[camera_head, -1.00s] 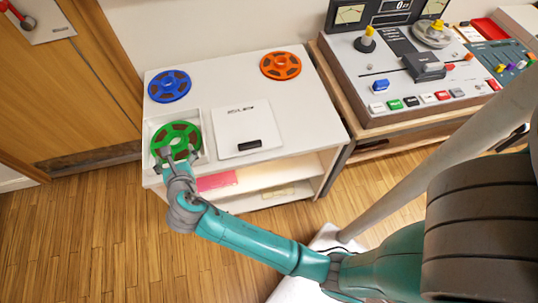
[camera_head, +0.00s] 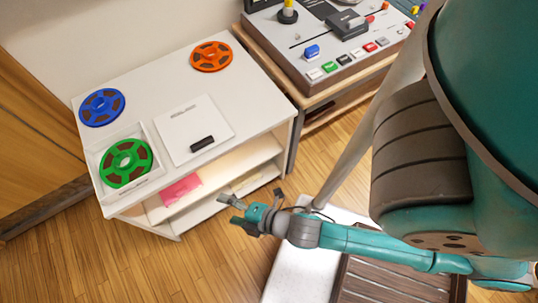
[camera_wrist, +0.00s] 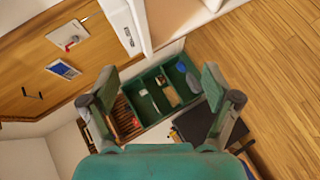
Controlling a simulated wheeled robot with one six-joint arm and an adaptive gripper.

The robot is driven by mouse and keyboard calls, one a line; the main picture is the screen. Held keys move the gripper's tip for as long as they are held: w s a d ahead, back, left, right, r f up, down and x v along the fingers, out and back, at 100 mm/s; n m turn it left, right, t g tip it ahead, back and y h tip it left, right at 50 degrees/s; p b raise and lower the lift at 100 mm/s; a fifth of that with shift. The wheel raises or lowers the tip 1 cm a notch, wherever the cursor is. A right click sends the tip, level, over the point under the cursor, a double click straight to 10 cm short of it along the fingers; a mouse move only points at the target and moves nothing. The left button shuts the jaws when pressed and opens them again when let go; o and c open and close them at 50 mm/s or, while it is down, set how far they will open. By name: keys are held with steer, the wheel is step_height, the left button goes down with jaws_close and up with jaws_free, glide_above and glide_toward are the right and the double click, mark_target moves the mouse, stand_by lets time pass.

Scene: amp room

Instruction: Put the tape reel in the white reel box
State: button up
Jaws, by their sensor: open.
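The green tape reel (camera_head: 126,163) lies flat inside the white reel box (camera_head: 157,180), an open tray on the left front of the white cabinet top. My gripper (camera_head: 234,211) is open and empty in front of the cabinet, to the right of the box and apart from it. Its two spread fingers also show in the wrist view (camera_wrist: 162,95), with nothing between them. A blue reel (camera_head: 102,107) lies behind the green one, and an orange reel (camera_head: 211,56) lies at the back right of the cabinet top.
A white flat lid or case with a black handle (camera_head: 194,130) lies right of the box. Pink and yellowish items sit on the cabinet's shelves (camera_head: 181,190). A tape machine (camera_head: 330,45) stands at the right. The wrist view shows a green compartmented tray (camera_wrist: 160,95).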

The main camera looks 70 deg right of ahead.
steer(key=s+d+r+m+t, duration=0.1)
steer(key=s+r+m, duration=1)
steer(key=s+m, duration=0.3)
steer(key=shift+s+d+r+m+t, duration=0.2)
steer(key=shift+s+r+m+t, duration=0.1)
steer(key=shift+s+r+m, duration=0.1)
